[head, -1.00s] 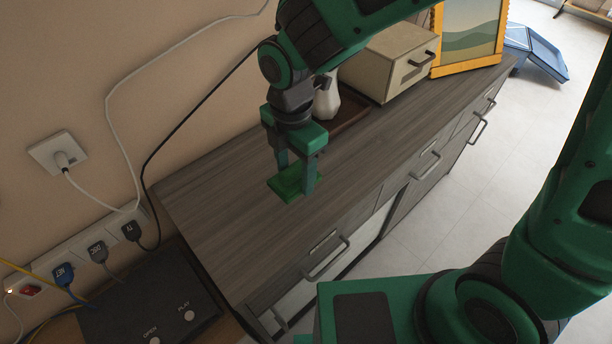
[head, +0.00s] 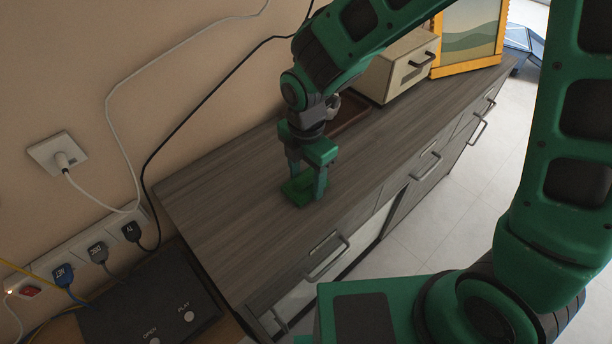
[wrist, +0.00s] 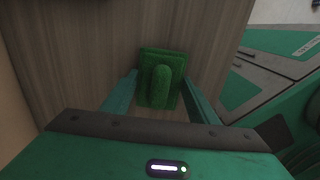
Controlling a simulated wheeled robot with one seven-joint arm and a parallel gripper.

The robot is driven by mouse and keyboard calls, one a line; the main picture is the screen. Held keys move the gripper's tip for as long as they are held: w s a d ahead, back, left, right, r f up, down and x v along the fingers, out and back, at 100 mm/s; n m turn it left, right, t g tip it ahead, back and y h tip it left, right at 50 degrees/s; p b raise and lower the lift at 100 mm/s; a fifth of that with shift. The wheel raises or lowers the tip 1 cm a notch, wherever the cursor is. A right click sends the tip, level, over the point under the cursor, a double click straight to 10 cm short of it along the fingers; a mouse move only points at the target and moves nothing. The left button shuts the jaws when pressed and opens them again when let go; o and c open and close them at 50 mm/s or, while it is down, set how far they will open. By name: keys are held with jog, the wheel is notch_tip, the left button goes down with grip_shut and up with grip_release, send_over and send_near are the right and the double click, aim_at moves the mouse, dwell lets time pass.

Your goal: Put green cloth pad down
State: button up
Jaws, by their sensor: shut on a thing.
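The green cloth pad (head: 298,188) is at the wooden top of the cabinet (head: 225,200), toward its front edge. In the wrist view the pad (wrist: 161,62) is a green rectangle with a rounded raised grip along its middle. My gripper (head: 307,191) points down from above and is shut on the pad, with its fingers on either side of the grip (wrist: 160,95). The pad looks flat and level, at or very close to the wood; I cannot tell whether it touches. The fingertips partly hide the pad in the head view.
A beige box with a handle (head: 398,65) and a yellow picture frame (head: 468,38) stand at the far end of the cabinet top. A dark tray (head: 350,110) lies behind my gripper. The near left of the top is clear. A black device (head: 150,305) sits at lower left.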

aim_at(306, 175)
jog(key=shift+f, duration=0.15)
jog(key=o, duration=1.2)
jog(key=shift+w+a+r, duration=0.15)
jog(key=shift+r, duration=0.3)
notch_tip(306, 175, up, 11)
jog(key=shift+r, duration=0.2)
